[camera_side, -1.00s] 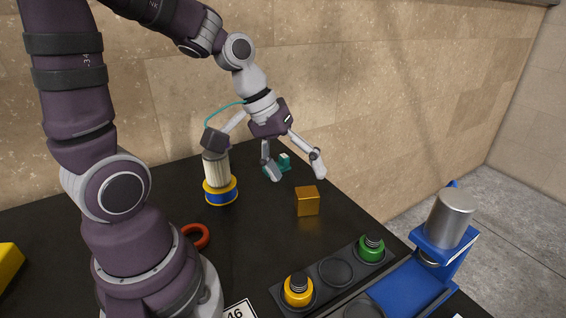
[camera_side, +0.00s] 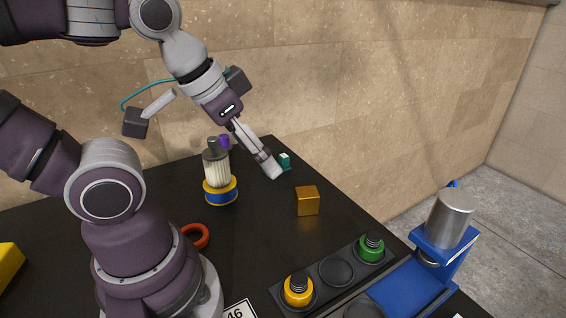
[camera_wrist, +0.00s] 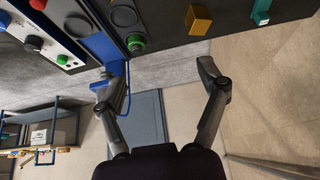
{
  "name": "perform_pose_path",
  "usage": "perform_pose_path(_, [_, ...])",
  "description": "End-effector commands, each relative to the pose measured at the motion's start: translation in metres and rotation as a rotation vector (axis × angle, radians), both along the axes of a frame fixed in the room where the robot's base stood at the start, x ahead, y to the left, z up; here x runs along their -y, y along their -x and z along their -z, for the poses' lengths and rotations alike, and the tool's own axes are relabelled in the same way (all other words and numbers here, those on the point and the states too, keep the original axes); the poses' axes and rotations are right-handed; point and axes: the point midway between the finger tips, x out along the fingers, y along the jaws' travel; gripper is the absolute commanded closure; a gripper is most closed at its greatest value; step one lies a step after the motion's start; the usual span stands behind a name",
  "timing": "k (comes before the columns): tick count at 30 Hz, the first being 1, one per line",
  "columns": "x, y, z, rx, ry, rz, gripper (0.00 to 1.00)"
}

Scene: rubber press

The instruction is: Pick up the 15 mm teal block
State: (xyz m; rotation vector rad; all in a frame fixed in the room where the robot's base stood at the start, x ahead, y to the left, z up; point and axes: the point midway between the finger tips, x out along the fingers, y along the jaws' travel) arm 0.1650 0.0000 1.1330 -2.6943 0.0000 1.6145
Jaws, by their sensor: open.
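The teal block (camera_side: 285,162) is small and shows a pale face; it is on the dark table near its far edge, partly hidden behind my fingers in the side view. A teal piece also shows at the top right of the wrist view (camera_wrist: 262,10). My gripper (camera_side: 271,172) points down and to the right, its fingertips seen in line with the block; I cannot tell the gap or whether they touch. In the wrist view my gripper (camera_wrist: 157,78) has its two fingers spread with nothing between them, and the block lies outside them, up and to the right.
An orange cube (camera_side: 307,201) stands to the right of my fingertips. A ribbed cream cylinder on a blue and yellow base (camera_side: 220,190) stands to the left. A red ring (camera_side: 196,236), green knob (camera_side: 371,248), yellow knob (camera_side: 298,290) and blue press (camera_side: 408,287) are nearer the camera.

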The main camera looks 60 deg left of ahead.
Motion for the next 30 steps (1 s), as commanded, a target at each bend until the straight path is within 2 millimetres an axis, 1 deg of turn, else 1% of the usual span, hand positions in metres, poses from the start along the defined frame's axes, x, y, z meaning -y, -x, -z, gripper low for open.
perform_pose_path(1, [0.0,0.0,0.0,0.0,0.0,0.0,0.3])
perform_pose_path(4, [0.0,0.0,0.0,0.0,0.0,0.0,0.43])
perform_pose_path(13, [-0.001,-0.001,-0.001,-0.001,-0.002,-0.001,0.44])
perform_pose_path(14, [-0.002,-0.004,-0.002,-0.003,-0.005,-0.003,0.44])
perform_pose_path(17, [-0.012,-0.023,-0.009,-0.028,-0.033,-0.01,0.44])
perform_pose_path(20, [-0.036,-0.058,-0.014,-0.067,-0.067,-0.01,0.44])
perform_pose_path(21, [-0.049,-0.074,-0.013,-0.083,-0.075,-0.008,0.44])
perform_pose_path(23, [-0.07,-0.095,-0.007,-0.104,-0.08,-0.002,0.44])
perform_pose_path(24, [-0.087,-0.109,-0.001,-0.115,-0.079,0.002,0.44])
perform_pose_path(26, [-0.115,-0.126,0.012,-0.127,-0.069,0.006,0.44])
perform_pose_path(27, [-0.135,-0.135,0.024,-0.132,-0.059,0.005,0.44])
perform_pose_path(29, [-0.165,-0.144,0.041,-0.132,-0.043,0.003,0.44])
perform_pose_path(30, [-0.183,-0.147,0.053,-0.129,-0.031,-0.001,0.44])
